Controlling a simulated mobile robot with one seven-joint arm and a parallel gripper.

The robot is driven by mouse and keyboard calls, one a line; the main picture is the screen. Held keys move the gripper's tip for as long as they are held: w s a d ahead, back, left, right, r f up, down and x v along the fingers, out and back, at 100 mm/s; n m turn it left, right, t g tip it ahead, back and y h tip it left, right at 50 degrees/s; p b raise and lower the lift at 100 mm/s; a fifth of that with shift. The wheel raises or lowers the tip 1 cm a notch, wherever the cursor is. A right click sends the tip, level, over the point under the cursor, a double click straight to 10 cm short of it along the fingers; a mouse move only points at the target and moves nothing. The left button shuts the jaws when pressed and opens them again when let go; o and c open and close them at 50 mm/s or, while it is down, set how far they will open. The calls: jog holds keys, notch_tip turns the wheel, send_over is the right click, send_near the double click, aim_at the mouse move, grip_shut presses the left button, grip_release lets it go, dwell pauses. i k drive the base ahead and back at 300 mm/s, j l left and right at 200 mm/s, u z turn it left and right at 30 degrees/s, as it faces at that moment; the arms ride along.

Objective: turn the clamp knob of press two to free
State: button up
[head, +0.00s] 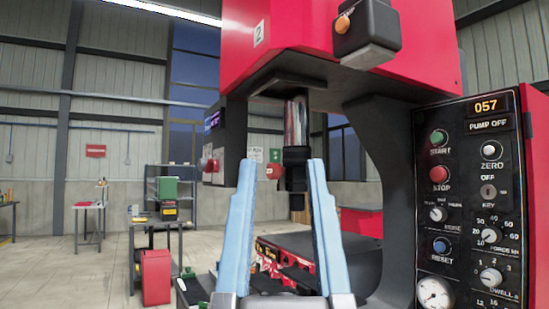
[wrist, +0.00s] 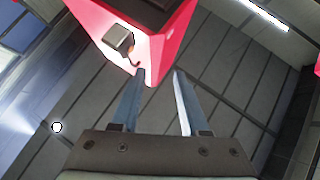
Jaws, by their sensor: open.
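Press two (head: 300,25) is the large red machine with a "2" plate, filling the upper middle of the head view. Its dark ram end (head: 296,165) hangs below a bright steel rod. A small red round part (head: 275,171) sits at the left of the ram end; I cannot tell for sure whether it is the clamp knob, and no free mark is legible. My gripper (head: 283,161) is open and empty, its light-blue fingers pointing up, with the ram end seen between their tips. In the wrist view, my gripper (wrist: 159,71) shows empty, below a red press corner (wrist: 150,52).
A black control panel (head: 468,190) with several buttons and dials stands at the right; it reads "PUMP OFF". A dark box with an orange knob (head: 342,24) hangs at the press's upper front. A red bin (head: 156,276) and shelving (head: 172,190) stand behind at left, with open floor.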

aim_at(273, 170)
jog(key=i+j, duration=0.2)
jog(key=j, duration=0.15)
jog(key=i+j+z, duration=0.15)
jog(key=i+j, duration=0.25)
jog(key=j, duration=0.25)
jog(key=i+j+z, duration=0.1)
jog(key=j, duration=0.3)
jog(key=i+l, duration=0.05)
jog(key=i, duration=0.05)
